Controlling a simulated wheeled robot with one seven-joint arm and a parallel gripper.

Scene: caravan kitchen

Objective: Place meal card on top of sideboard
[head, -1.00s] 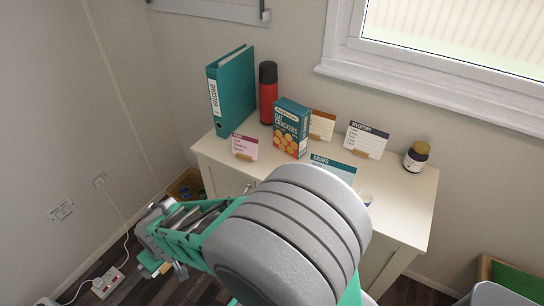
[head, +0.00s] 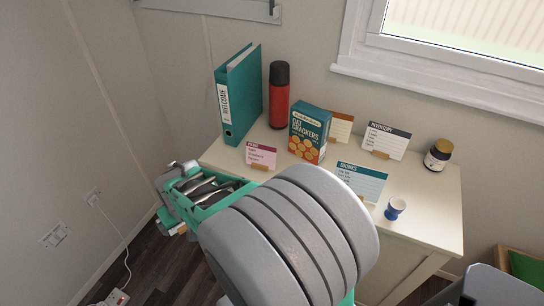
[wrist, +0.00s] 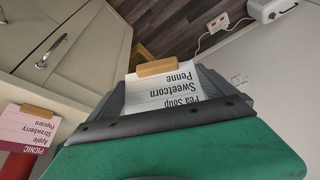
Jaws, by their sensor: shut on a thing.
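The sideboard (head: 420,220) is cream and stands under the window in the head view; its front with metal handles shows at the left of the wrist view (wrist: 75,45). My gripper (wrist: 163,92) is shut on a white card (wrist: 165,90) with a wooden foot. The card reads Pea Soup, Sweetcorn, Penne and appears upside down in the wrist view; its heading is hidden by the gripper. In the head view my gripper (head: 178,215) is left of the sideboard's front left corner, apart from the top.
The top holds a teal binder (head: 240,95), red flask (head: 279,95), cracker box (head: 309,133), picnic card (head: 261,155), inventory card (head: 389,140), drinks card (head: 360,182), an orange-headed card (head: 340,127), jar (head: 438,155) and blue egg cup (head: 395,208). Bare surface lies at right.

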